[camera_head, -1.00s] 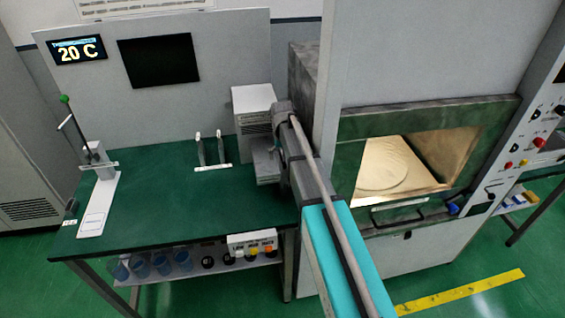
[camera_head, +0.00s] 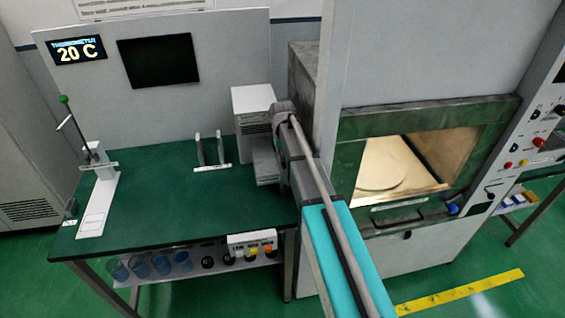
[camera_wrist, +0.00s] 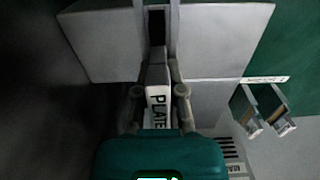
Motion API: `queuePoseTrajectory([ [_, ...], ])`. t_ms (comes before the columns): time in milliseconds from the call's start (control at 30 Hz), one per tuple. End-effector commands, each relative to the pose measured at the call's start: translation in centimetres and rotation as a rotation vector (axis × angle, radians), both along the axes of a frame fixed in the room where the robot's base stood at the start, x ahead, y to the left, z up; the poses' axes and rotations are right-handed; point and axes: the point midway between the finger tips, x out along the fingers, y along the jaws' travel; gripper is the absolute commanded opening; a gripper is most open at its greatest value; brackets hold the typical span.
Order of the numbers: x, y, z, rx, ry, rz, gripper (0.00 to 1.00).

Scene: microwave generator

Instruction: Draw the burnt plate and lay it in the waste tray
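A white label reading "PLATE" (camera_wrist: 158,105) shows between the finger linkages in the wrist view. The fingertips overlap grey parts there, so I cannot tell whether they are open or hold anything. In the head view my arm hides the gripper next to the grey unit (camera_head: 267,165) at the bench's right end. No plate that looks burnt can be made out, and I cannot identify a waste tray.
A rack with two upright plates (camera_head: 211,150) stands on the green bench (camera_head: 150,200); it also shows in the wrist view (camera_wrist: 262,108). The microwave chamber (camera_head: 395,165) is lit, with a pale disc inside. The bench's middle is clear.

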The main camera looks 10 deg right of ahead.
Motion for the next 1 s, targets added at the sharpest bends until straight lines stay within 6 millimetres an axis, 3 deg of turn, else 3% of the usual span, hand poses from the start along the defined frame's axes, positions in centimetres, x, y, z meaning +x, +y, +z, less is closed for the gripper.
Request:
queuePoseTrajectory([
  [433, 0.0, 0.0, 0.1, 0.000, 0.000, 0.001, 0.00],
  [1000, 0.0, 0.1, 1.7, 0.000, 0.000, 0.001, 0.00],
])
